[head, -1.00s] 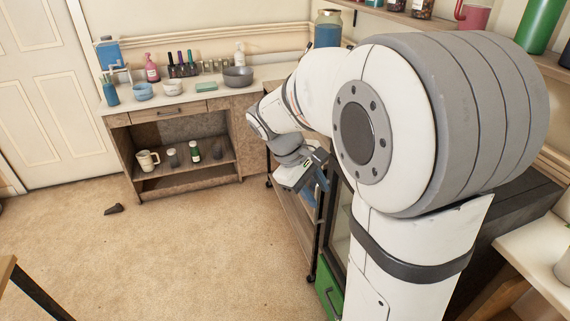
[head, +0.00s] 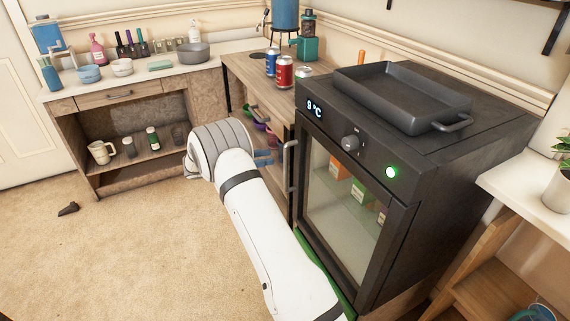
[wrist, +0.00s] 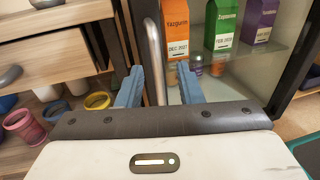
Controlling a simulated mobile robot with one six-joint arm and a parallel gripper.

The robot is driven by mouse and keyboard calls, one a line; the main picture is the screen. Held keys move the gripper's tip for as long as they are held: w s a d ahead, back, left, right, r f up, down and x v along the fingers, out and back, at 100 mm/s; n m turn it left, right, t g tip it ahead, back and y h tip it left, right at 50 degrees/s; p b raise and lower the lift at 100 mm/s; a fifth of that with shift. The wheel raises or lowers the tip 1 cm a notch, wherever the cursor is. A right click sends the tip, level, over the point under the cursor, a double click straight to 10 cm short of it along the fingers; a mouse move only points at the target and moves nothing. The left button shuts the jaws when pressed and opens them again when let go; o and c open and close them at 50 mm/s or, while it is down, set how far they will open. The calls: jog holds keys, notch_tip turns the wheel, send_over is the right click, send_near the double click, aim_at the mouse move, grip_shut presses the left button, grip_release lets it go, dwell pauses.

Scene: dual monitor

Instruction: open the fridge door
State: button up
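The fridge (head: 425,170) is a black cabinet with a lit 9°C display, a knob and a green light on its front. Its glass door (head: 335,205) looks closed. A vertical metal handle (head: 290,165) runs along the door's left edge, and this handle also shows in the wrist view (wrist: 153,45). My gripper (wrist: 160,85) is open, with one blue finger on each side of the handle; whether either touches it I cannot tell. In the head view my gripper (head: 265,157) is partly hidden behind my arm.
Cartons (wrist: 222,25) stand on a shelf behind the glass. A tray (head: 400,95) sits on the fridge top. Soda cans (head: 285,72) stand on the wooden counter to its left. Colored cups (wrist: 25,125) sit on the open shelf beside the handle. The carpet (head: 130,250) is mostly clear.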

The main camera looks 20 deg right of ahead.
aim_at(286, 156)
jog(key=d, duration=0.2)
jog(key=d+b, duration=0.1)
jog(key=d, duration=0.2)
jog(key=d+f, duration=0.1)
jog(key=d, duration=0.1)
jog(key=shift+s+d+f, duration=0.1)
jog(key=shift+s+d, duration=0.15)
jog(key=shift+s, duration=0.1)
jog(key=shift+c, duration=0.5)
grip_shut()
